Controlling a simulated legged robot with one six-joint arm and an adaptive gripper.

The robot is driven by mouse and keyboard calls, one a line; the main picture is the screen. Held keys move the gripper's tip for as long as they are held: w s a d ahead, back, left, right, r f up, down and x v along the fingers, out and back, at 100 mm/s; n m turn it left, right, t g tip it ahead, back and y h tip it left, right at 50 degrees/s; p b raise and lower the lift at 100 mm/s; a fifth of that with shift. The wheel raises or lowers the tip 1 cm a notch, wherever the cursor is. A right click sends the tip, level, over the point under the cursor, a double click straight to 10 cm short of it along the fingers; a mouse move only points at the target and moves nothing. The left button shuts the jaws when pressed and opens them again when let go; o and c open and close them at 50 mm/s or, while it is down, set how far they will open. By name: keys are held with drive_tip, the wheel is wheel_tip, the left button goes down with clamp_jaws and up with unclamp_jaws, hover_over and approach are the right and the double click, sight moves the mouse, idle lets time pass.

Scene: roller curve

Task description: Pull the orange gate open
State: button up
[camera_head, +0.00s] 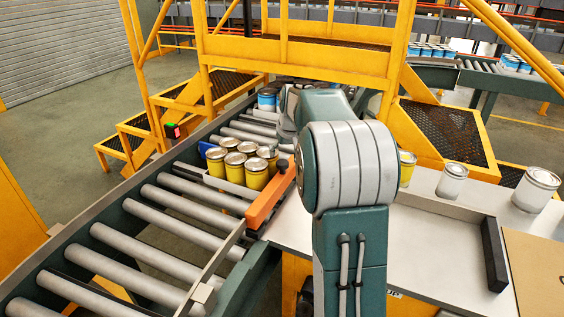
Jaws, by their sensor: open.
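The orange gate (266,201) is a long bar along the right side of the roller conveyor, beside the yellow cans. A dark knob (283,164) stands near its far end. The gate appears to lie along the conveyor edge, between the rollers and the grey worktable. My arm fills the middle of the view and hides the area just right of the gate's far end. My wrist shows beyond the gate, above the conveyor, but the gripper's fingers are hidden behind my arm. I cannot see any contact with the gate.
Several yellow cans (236,160) stand in a tray on the conveyor (150,232). The worktable (428,250) holds white cans (451,181) and a raised rim at right. A yellow platform with steps (296,52) spans the conveyor behind. The near rollers are clear.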

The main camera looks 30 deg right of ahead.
sight(283, 162)
drive_tip(key=x, duration=0.5)
drive_tip(key=shift+w+d+f, duration=0.1)
drive_tip(key=shift+f, duration=0.15)
clamp_jaws()
